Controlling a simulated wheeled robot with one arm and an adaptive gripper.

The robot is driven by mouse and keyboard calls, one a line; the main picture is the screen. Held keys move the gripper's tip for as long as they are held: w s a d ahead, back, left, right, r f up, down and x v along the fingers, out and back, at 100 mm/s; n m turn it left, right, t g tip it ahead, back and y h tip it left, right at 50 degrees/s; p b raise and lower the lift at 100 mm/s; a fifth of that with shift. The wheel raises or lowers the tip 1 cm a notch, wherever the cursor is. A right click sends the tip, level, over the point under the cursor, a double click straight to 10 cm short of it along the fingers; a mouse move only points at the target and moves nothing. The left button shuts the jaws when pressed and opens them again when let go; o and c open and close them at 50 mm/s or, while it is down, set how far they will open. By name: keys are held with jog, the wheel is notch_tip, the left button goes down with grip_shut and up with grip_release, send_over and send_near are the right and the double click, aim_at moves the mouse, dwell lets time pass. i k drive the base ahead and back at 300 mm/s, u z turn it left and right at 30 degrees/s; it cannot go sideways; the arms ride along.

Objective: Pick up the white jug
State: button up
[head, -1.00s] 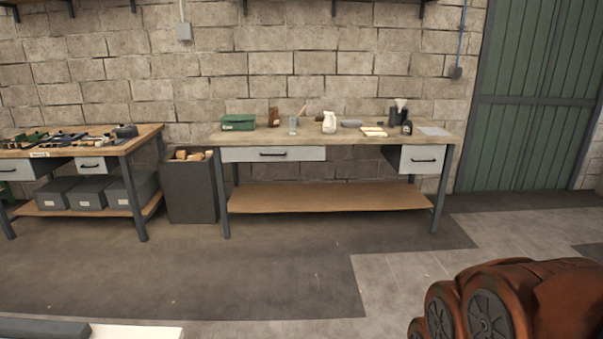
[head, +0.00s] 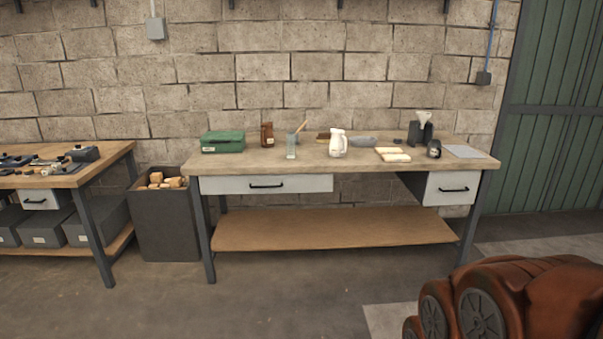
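The white jug (head: 338,143) stands upright on the wooden top of the middle workbench (head: 260,166), a little right of its centre. An orange-brown part of my arm shows at the lower right. My gripper is not in view.
A green box (head: 222,142) and a brown container (head: 267,134) stand left on the bench. A bin of wood blocks (head: 165,222) and another bench (head: 60,179) stand left. Floor ahead is clear.

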aim_at(338, 143)
jog(key=i, duration=2.65)
jog(key=z, duration=1.05)
